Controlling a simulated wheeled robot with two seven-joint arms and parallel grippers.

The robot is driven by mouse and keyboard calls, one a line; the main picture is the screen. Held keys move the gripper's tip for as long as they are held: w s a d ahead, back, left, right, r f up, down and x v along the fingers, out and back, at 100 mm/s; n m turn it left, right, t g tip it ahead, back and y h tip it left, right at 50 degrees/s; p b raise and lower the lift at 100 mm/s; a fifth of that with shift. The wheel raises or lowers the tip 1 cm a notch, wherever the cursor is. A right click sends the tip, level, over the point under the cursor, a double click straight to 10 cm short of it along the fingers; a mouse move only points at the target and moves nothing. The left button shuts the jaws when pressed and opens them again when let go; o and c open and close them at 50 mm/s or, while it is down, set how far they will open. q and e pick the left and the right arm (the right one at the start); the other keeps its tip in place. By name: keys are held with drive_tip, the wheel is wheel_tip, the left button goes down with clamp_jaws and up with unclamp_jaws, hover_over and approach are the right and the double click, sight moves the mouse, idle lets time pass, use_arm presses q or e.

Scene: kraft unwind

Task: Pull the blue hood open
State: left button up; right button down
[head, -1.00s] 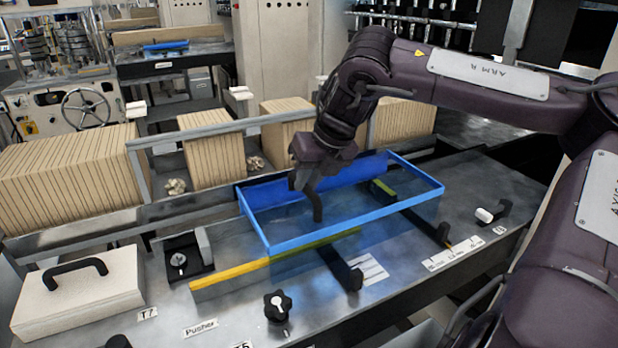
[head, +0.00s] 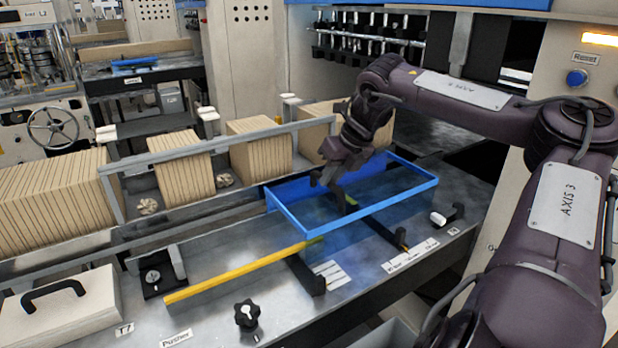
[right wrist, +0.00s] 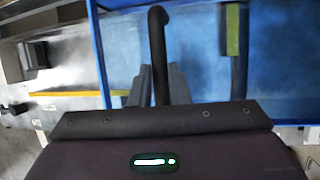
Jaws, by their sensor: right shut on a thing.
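The blue hood (head: 380,210) is a blue-framed cover with a see-through panel over the right part of the metal bench. My right gripper (head: 328,180) is at its left part, shut on a black handle (head: 347,202). In the right wrist view, the black handle (right wrist: 157,45) stands between the fingers of my right gripper (right wrist: 159,85), and the blue frame (right wrist: 98,50) runs along the left. My left gripper is not in view.
A yellow bar (head: 235,272) lies on the bench left of the hood. A black knob (head: 248,314) and a black bar (head: 306,275) are in front. Several stacks of brown sheets (head: 260,150) stand behind a metal rail. A white box with a black handle (head: 62,310) is at the left.

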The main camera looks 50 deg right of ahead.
sight(354, 191)
drive_tip(key=d, duration=0.1)
drive_tip(key=s+d, duration=0.1)
drive_tip(key=shift+d+r, duration=0.15)
drive_tip(key=shift+d, duration=0.25)
drive_tip(key=shift+s+d+p, duration=0.1)
drive_tip(key=shift+d+p, duration=0.25)
drive_tip(key=shift+d, duration=0.3)
drive_tip(key=c, duration=1.4)
unclamp_jaws()
drive_tip(key=shift+a, duration=0.1)
drive_tip(key=shift+o, duration=0.2)
